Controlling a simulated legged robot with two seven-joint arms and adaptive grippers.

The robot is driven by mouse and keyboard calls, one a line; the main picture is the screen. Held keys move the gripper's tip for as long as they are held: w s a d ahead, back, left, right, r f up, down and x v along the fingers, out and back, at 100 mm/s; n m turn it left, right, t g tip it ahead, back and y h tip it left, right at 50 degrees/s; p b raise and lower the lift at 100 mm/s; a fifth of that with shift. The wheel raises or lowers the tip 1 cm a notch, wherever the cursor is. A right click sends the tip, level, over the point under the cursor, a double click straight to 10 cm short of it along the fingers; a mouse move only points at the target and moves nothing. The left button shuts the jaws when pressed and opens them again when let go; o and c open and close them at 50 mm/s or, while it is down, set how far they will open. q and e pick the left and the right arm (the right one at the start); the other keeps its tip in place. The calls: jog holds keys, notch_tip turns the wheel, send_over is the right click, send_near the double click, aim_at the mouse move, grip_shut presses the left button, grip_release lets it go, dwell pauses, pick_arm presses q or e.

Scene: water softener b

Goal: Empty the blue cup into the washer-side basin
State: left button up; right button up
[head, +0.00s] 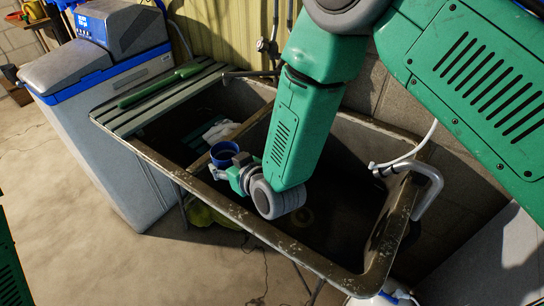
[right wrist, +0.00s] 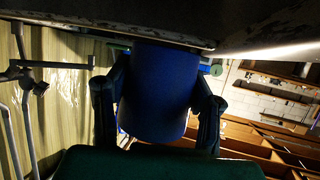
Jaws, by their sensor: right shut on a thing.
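The blue cup (head: 224,150) is in the head view, its open rim facing up toward the camera. It is above the double sink's front edge, near the divider (head: 243,128); its exact height is unclear. My right gripper (head: 236,166) is shut on the cup. In the right wrist view, the cup (right wrist: 160,90) sits between the two dark fingers (right wrist: 158,112). The sink has a left basin (head: 180,135) and a larger right basin (head: 335,215), partly hidden behind my right arm. The cup's contents cannot be made out. My left gripper is out of view.
A grey and blue water softener (head: 125,120) stands left of the sink. A slatted green board (head: 150,105) with a long green object (head: 160,86) covers part of the left basin. A white bent pipe (head: 425,180) rises at the sink's right end. Concrete floor is open in front.

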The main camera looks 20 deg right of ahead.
aim_at(218, 145)
jog(key=shift+r, duration=0.1)
jog(key=r+p, duration=0.4)
jog(key=r, duration=0.1)
jog(key=shift+a, duration=0.2)
jog(key=shift+d, duration=0.1)
